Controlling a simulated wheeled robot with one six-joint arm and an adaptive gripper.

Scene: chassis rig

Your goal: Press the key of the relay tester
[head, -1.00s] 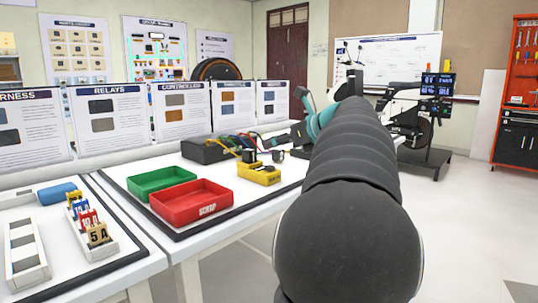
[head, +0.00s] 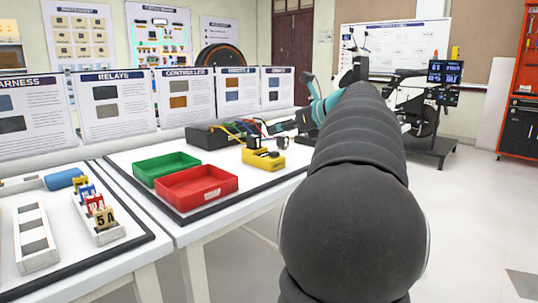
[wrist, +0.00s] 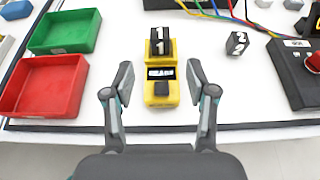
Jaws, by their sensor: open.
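The tester also shows in the head view (head: 258,163), left of my arm. My gripper (wrist: 160,77) is open in the wrist view, with one finger on each side of the tester and nothing between them but the tester below. Whether the fingers touch it cannot be told. In the head view my arm covers part of the scene.
A green bin (wrist: 66,32) and a red bin (wrist: 42,87) stand left of the tester. A loose black relay (wrist: 237,43) marked 2 lies to its right. A dark box with a red button (wrist: 297,67) and coloured wires lie further right. The table's front edge is close.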

